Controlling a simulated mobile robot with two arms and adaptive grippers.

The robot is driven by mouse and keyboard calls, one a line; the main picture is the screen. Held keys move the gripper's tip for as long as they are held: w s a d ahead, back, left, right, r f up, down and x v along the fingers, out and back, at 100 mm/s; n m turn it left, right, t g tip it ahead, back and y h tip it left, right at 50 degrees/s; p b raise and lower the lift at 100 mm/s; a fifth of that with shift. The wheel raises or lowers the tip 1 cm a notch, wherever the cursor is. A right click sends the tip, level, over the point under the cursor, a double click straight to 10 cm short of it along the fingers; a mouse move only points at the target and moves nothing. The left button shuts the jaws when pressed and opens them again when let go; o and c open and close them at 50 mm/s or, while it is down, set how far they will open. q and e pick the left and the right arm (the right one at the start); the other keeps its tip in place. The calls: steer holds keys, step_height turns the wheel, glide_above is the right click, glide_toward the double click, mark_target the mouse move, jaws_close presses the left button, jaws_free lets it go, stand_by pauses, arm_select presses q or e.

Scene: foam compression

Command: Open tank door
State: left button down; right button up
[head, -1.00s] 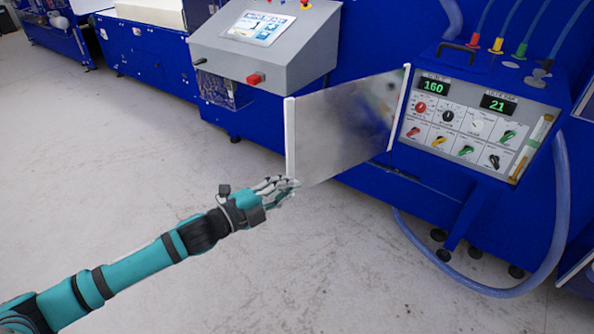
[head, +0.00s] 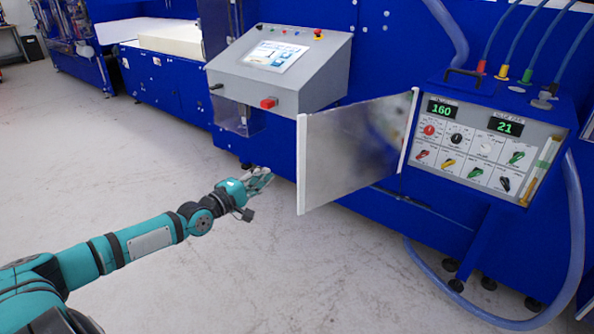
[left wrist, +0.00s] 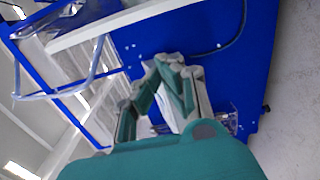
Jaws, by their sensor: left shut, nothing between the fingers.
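The tank door (head: 350,155) is a grey, translucent panel with white strips on its side edges. It stands swung out from the blue machine, attached at its right edge beside the control panel; its free edge points left. My left gripper (head: 262,178) is shut and empty, left of the free edge, with a visible gap between them in the head view. In the left wrist view, the fingers of my left gripper (left wrist: 170,68) show in front of a blue machine surface; I cannot make out the door there. My right gripper is not in view.
A control box (head: 483,145) with dials and displays reading 160 and 21 stands right of the door. A grey touchscreen console (head: 280,65) juts out behind it. A blue hose (head: 573,230) loops to the floor at right. The grey floor (head: 130,165) at left is clear.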

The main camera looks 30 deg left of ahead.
arm_select(q)
steer(key=w+d+p, duration=0.3)
steer(key=w+d, duration=0.1)
steer(key=w, duration=0.3)
steer(key=shift+w+d, duration=0.15)
steer(key=shift+d, duration=0.15)
stand_by(0.5)
